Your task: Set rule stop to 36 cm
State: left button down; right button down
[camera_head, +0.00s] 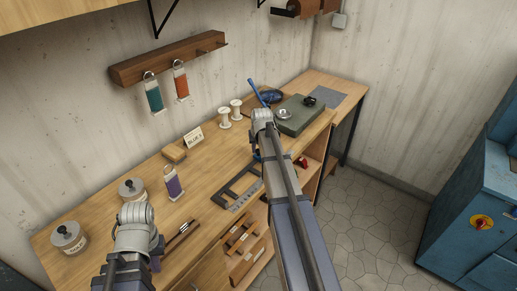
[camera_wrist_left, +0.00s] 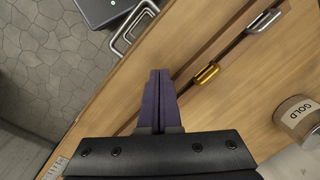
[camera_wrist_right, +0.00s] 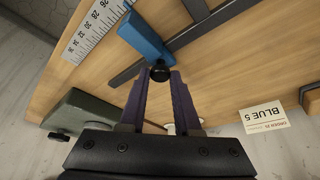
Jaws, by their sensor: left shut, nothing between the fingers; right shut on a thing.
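The rule is a pale strip with black numbers; its end shows in the right wrist view (camera_wrist_right: 90,38), with numbers from the upper twenties up to about the mid thirties. The blue stop (camera_wrist_right: 146,38) sits across the rule with a black knob (camera_wrist_right: 160,74) on its near side. My right gripper (camera_wrist_right: 161,78) is shut on the knob. My left gripper (camera_wrist_left: 160,73) is shut and empty above the bench's front edge. The exact stop reading cannot be made out.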

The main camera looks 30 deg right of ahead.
jog(key=w+d, duration=0.1)
jog(key=d, duration=0.2)
jog(key=w+d, duration=0.2)
jog(key=d, duration=0.2)
jog(key=w+d, duration=0.1)
jog(key=d, duration=0.2)
jog(key=shift+w+d, duration=0.4)
jog(key=shift+d, duration=0.35)
jog(key=c, duration=0.7)
grip_release()
jog(key=shift+d, duration=0.1)
jog(key=shift+o, duration=0.4)
pick_arm(q)
notch_tip(320, 180, up, 7)
jog(key=p, duration=0.7)
pick_arm(e)
jog(key=v, duration=0.7)
jog(key=shift+s+r, duration=0.2)
jog(key=shift+r, duration=0.15)
